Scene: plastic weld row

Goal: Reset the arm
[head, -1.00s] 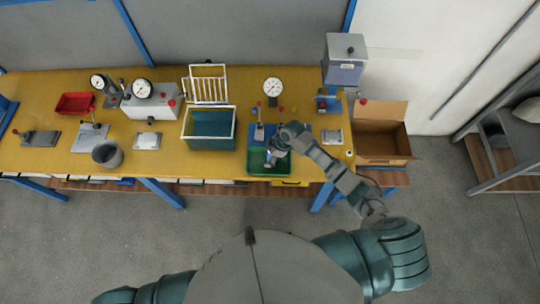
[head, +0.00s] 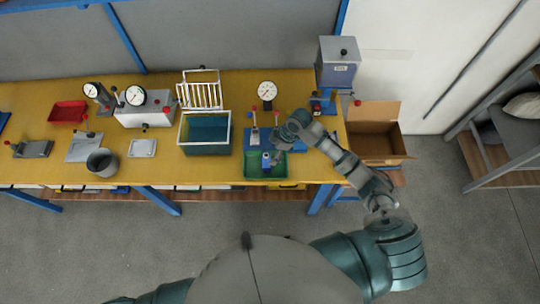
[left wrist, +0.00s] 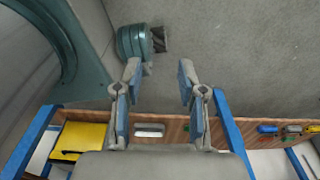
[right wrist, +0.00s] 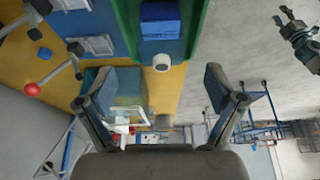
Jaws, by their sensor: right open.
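My right arm reaches over the right end of the yellow bench in the head view. Its gripper (head: 277,153) is at the green tray (head: 281,169). In the right wrist view its fingers (right wrist: 158,80) are spread wide with nothing between them. A blue block (right wrist: 160,22) lies in the green tray beyond the fingertips, apart from them; it also shows in the head view (head: 266,160). My left gripper is out of the head view. In the left wrist view its fingers (left wrist: 158,75) are apart and empty, over the grey floor.
A teal bin (head: 206,134) with a white rack behind it stands left of the green tray. A dial gauge stand (head: 266,92) is behind the tray. A cardboard box (head: 376,140) is past the bench's right end. A grey cup (head: 102,162) stands near the front edge.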

